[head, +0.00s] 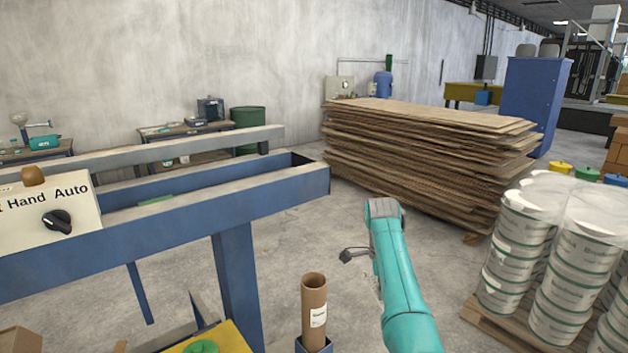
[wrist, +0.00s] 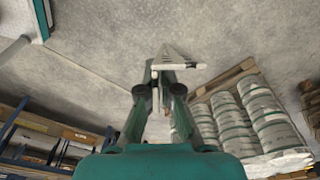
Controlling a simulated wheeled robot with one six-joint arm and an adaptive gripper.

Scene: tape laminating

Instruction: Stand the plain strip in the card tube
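The brown card tube (head: 314,312) with a white label stands upright at the bottom middle of the head view, its open mouth facing up. Its foot is in a blue holder. My gripper (wrist: 162,72) reaches out over the floor in the wrist view, its two fingers close together at the tips. Pale, thin pieces show at and between the fingertips; I cannot tell whether they are a held strip or finger parts. In the head view the gripper is small, dark and partly hidden by my teal arm, right of and beyond the tube. I cannot clearly identify the plain strip.
A blue frame (head: 282,200) with a Hand/Auto switch box (head: 50,212) stands at left, a small green piece (head: 156,200) in its channel. A cardboard stack (head: 420,140) stands behind. Wrapped white pails (head: 530,240) on a pallet stand at right. Floor between is clear.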

